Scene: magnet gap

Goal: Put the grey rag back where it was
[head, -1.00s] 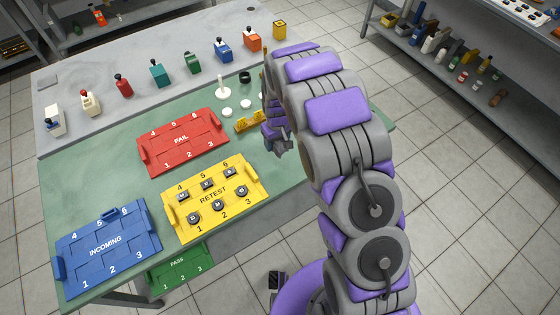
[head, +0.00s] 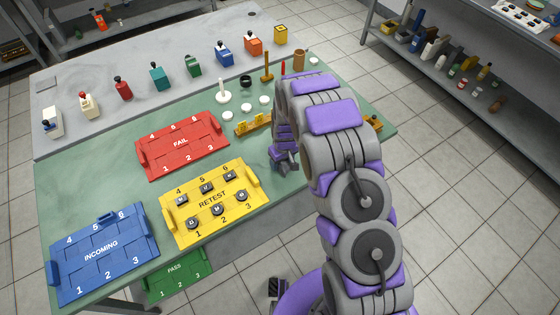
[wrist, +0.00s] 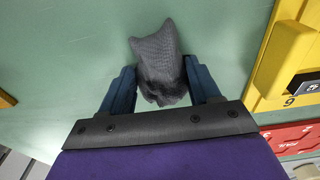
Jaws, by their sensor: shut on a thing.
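The grey rag (wrist: 160,58) is bunched between the two blue fingers of my gripper (wrist: 162,82) in the wrist view. The gripper is shut on it, and part of the rag sticks out past the fingertips, over the green bench top (wrist: 80,45). I cannot tell whether the rag touches the bench. In the head view my gripper (head: 285,162) is over the green bench top, right of the yellow RETEST tray (head: 195,226). The rag cannot be made out there.
The red FAIL tray (head: 182,145) and blue INCOMING tray (head: 103,253) lie on the bench. A green PASS tray (head: 180,277) sits lower in front. White discs, a wooden post (head: 267,66) and a yellow-brown holder (head: 252,124) stand behind my gripper.

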